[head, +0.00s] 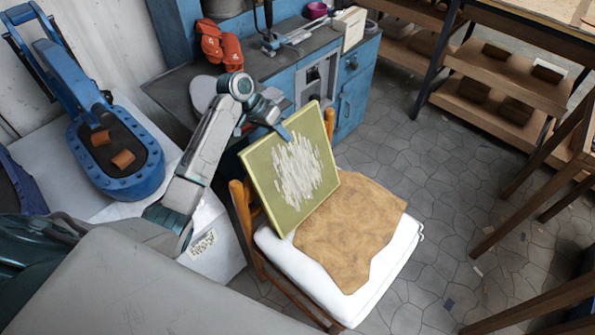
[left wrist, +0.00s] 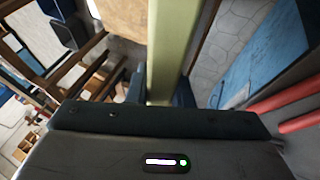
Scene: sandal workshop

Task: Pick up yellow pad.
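The yellow pad (head: 262,165) is a square yellow-green panel with a pale streaked patch on its face. It stands steeply tilted at the back of a chair, its lower edge by the brown leather piece (head: 350,230); I cannot tell whether it rests on the seat. My left gripper (head: 281,131) is at its upper edge, one finger showing over the front face. In the left wrist view, the pad's edge (left wrist: 172,45) runs between my two fingers (left wrist: 160,92), which appear to press it from both sides. My right gripper is not in view.
The wooden chair has a white cushion (head: 400,254) under the leather. Behind is a blue workbench (head: 352,100) with red gloves (head: 221,46) and tools. A blue machine (head: 115,160) stands at left.

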